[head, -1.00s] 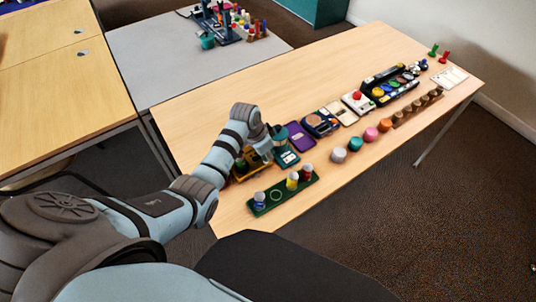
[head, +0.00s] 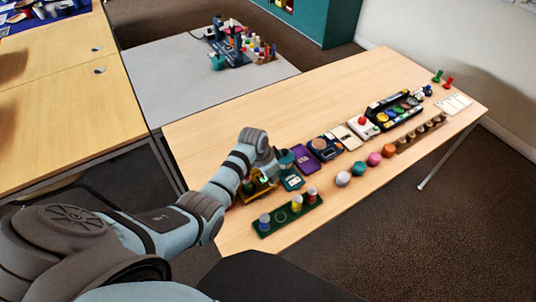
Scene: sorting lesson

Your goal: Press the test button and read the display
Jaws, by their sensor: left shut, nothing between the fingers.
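A white box (head: 371,132) with a red round button (head: 362,121) on top stands on the wooden table, right of its middle. A teal device with a small pale panel (head: 292,183) lies close to my left gripper. I cannot tell which of these carries the test button, and no display reading is legible. My left gripper (head: 269,173) is shut and empty, pointing down between a yellow-framed tray (head: 258,193) and the teal device. I cannot tell whether it touches either. My right gripper is not in view.
A green rack (head: 281,217) with several capped bottles lies at the near edge. A purple item (head: 303,159), coloured round pots (head: 375,159) and a black tray (head: 404,118) line the table. The table's far left part is clear. A grey table (head: 180,75) stands behind.

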